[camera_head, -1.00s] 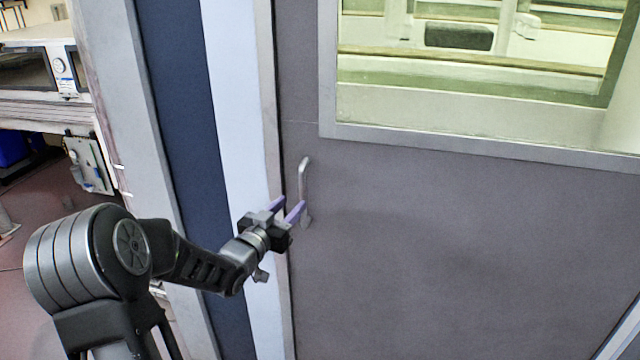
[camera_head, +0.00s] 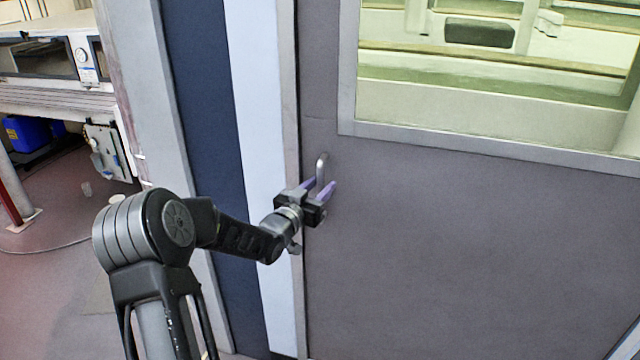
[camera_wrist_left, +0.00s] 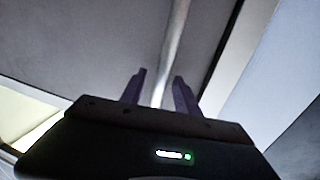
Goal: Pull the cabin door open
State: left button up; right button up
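The cabin door (camera_head: 450,250) is a grey panel with a window in its upper part, and it looks closed against its frame. Its handle (camera_head: 321,168) is a slim upright metal bar near the door's left edge. My left gripper (camera_head: 324,182) is at the handle's lower half, with its two purple fingers apart. In the left wrist view the handle (camera_wrist_left: 174,45) runs down between the open fingers of my left gripper (camera_wrist_left: 160,75), with gaps visible on both sides. The handle's lower end is hidden by the gripper. My right gripper is not in view.
A pale frame post (camera_head: 255,130) and a dark blue panel (camera_head: 205,130) stand left of the door. A bench (camera_head: 55,100) with equipment is at the far left. Open floor (camera_head: 50,270) lies below it.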

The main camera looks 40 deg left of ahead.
pick_arm(q)
jog(key=shift+w, duration=0.2)
jog(key=shift+c, duration=0.4)
grip_shut()
dwell(0.9)
